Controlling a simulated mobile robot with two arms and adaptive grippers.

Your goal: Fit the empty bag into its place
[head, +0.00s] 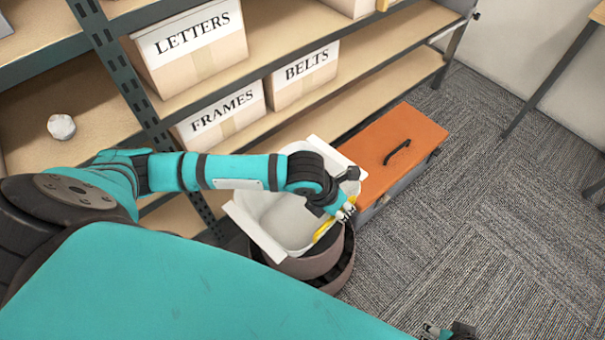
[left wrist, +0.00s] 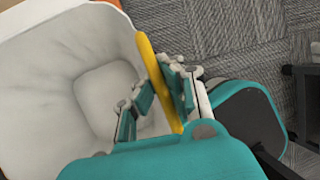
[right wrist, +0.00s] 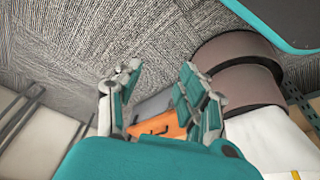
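The empty white bag (head: 275,217) has a wide square mouth with flared edges and a yellow strip (head: 325,229) along its right side. It sits at the top of a round brown bin (head: 312,265); how deep it reaches is hidden. My left gripper (head: 347,210) is at the bag's right edge. In the left wrist view its fingers (left wrist: 160,92) are close together on either side of the yellow strip, with the bag (left wrist: 105,95) open to the left. My right gripper (right wrist: 155,88) is open and empty, away from the bag; only its tip shows at the bottom of the head view.
An orange-lidded toolbox (head: 393,150) stands right behind the bin on the carpet. Shelves with boxes marked LETTERS (head: 190,45), FRAMES (head: 220,115) and BELTS (head: 303,75) run behind. A crumpled white ball (head: 61,127) lies on a left shelf. The carpet (head: 470,240) at right is clear.

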